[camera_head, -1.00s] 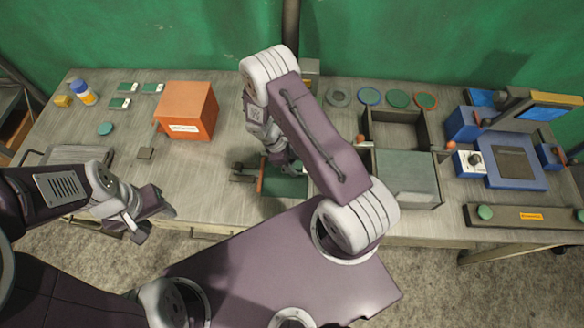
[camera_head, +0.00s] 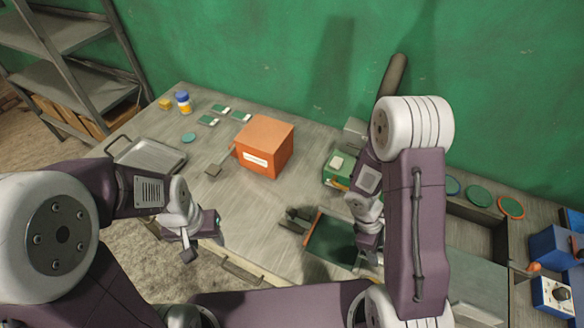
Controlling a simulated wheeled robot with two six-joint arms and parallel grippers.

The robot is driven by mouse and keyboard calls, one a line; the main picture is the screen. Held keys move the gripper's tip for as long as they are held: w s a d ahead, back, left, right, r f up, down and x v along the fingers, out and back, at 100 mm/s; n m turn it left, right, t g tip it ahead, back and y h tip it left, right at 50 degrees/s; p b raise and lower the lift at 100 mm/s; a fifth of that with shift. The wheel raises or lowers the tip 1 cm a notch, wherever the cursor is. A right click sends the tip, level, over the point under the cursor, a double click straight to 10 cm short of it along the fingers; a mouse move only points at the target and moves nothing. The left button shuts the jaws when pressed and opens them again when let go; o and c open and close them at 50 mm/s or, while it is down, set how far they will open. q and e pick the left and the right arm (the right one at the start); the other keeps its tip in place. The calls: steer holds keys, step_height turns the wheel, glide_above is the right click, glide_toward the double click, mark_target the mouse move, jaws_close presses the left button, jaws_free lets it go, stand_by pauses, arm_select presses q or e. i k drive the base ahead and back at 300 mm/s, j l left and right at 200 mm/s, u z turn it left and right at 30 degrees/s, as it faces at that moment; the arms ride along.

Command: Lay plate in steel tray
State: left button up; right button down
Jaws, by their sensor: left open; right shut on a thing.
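The steel tray (camera_head: 172,158) lies on the left part of the bench, and the visible part of its inside looks empty. A dark green plate (camera_head: 328,238) with an orange strip along its left side is near the bench's front edge, right of the middle. My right gripper (camera_head: 368,248) is at the plate's right side and shut on it; the arm hides part of the grip. I cannot tell whether the plate is lifted. My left gripper (camera_head: 203,240) is open and empty, in front of the bench edge, below and right of the tray.
An orange box (camera_head: 265,148) stands mid-bench, between tray and plate. A scraper-like tool (camera_head: 219,163) lies left of it. A green-and-white box (camera_head: 340,168), a dark tool (camera_head: 298,216) and a blue-and-white bottle (camera_head: 183,101) are also there. Bench between tray and plate is mostly clear in front.

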mark_target(148, 165)
steer(key=i+j+z, duration=0.1)
steer(key=j, duration=0.45)
steer(key=i+j, duration=0.25)
steer(key=j, duration=0.35)
steer(key=i+j+z, duration=0.15)
steer(key=j, duration=0.45)
steer(key=i+j, duration=0.2)
steer(key=j, duration=0.35)
steer(key=i+j+z, duration=0.15)
steer(key=j, duration=0.45)
steer(key=i+j, duration=0.1)
steer(key=j, duration=0.5)
steer(key=i+j+z, duration=0.15)
steer(key=j, duration=1.1)
steer(key=i+z, duration=0.05)
